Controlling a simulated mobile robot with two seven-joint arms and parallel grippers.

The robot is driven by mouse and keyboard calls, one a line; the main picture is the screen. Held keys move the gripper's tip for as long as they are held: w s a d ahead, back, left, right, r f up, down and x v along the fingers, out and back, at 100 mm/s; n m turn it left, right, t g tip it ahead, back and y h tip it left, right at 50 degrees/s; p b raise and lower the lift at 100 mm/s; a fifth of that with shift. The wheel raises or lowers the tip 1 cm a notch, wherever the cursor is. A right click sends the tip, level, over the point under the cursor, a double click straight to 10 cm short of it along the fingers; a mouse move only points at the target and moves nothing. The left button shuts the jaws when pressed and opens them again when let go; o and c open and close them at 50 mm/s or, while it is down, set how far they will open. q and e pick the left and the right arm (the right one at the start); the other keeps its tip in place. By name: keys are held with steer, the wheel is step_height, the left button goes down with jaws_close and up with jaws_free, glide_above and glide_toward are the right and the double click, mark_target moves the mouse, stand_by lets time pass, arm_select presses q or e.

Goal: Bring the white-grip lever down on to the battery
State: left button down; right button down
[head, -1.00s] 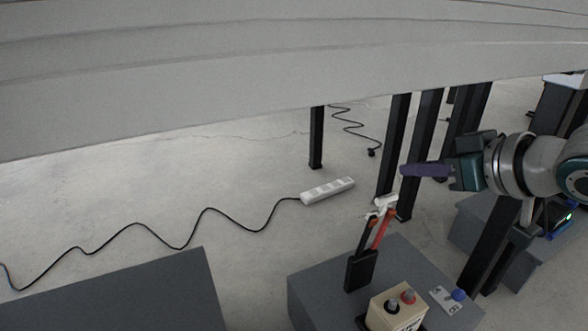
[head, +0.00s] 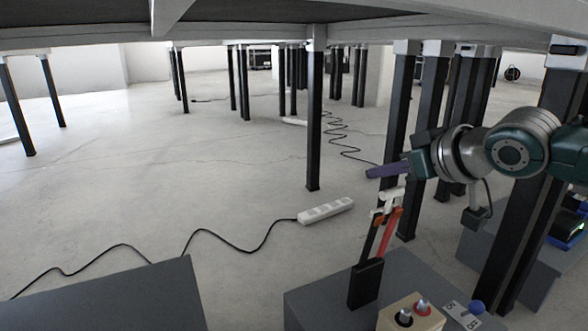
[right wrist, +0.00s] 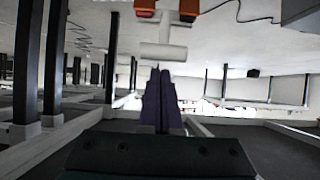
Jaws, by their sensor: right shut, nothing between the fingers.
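The lever's white T-shaped grip (head: 391,197) stands up in the head view, on red and dark arms that rise from a black holder (head: 366,284). The lever is raised, leaning slightly right. The beige battery (head: 410,318), with a black and a red terminal, sits to the lower right, cut by the frame edge. My right gripper (head: 372,172) has purple fingers, shut and empty, just above the white grip and apparently apart from it. In the right wrist view the white grip (right wrist: 163,50) lies just beyond the closed fingertips (right wrist: 160,74). My left gripper is not in view.
The lever and battery stand on a grey block (head: 315,305). A white power strip (head: 326,211) lies on the floor. Black posts (head: 397,120) stand behind my right arm.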

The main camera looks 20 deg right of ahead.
steer(key=shift+s+d+f+b, duration=0.1)
steer(key=shift+s+f+b, duration=0.15)
steer(key=shift+s, duration=0.35)
steer(key=shift+s+f+b, duration=0.15)
steer(key=shift+s+f, duration=0.1)
steer(key=shift+s, duration=0.35)
steer(key=shift+r, duration=0.1)
steer(key=shift+s, duration=0.15)
